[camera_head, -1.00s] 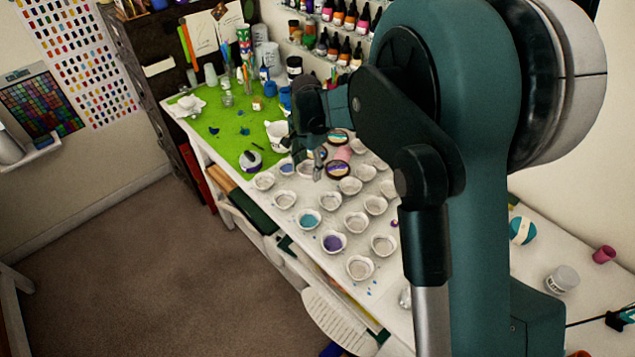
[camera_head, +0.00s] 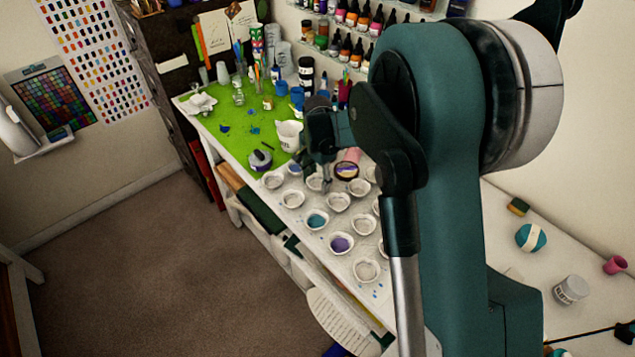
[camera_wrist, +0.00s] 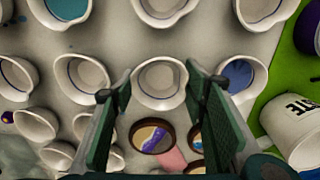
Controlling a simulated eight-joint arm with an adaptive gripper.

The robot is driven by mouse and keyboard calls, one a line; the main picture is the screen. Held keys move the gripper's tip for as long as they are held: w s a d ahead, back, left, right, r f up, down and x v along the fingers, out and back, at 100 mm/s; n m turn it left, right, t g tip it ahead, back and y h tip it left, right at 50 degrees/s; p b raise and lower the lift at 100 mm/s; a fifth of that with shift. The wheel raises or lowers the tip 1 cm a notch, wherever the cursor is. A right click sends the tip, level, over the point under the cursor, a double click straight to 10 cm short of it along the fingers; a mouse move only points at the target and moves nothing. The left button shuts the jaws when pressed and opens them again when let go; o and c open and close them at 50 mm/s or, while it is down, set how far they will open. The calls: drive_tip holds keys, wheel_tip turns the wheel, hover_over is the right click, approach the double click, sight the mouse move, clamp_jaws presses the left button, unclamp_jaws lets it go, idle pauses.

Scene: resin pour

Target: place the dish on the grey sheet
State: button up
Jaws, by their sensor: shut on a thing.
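A small white dish (camera_wrist: 160,82) shows between the fingertips of my gripper (camera_wrist: 162,92) in the wrist view. My gripper is shut on it, one finger on each side. In the head view my gripper (camera_head: 326,184) points down over the rows of dishes, and the held dish is hard to tell from its neighbours there. The grey sheet (camera_wrist: 208,48) looks to be the pale grey surface under the dishes. Whether the held dish touches it cannot be told.
Several like dishes stand close around, one with teal (camera_head: 316,220) and one with purple (camera_head: 341,244) inside. Round patterned pieces (camera_wrist: 152,136) lie near the gripper. A white cup (camera_head: 288,135) stands on the green mat (camera_head: 225,128). Bottles line the back.

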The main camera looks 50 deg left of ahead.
sight(318, 186)
drive_tip(key=shift+f, duration=0.3)
drive_tip(key=shift+f, duration=0.15)
drive_tip(key=o, duration=0.9)
wheel_tip(318, 186, up, 12)
drive_tip(key=shift+r, duration=0.2)
idle(0.8)
drive_tip(key=shift+w+d, duration=0.1)
idle(0.4)
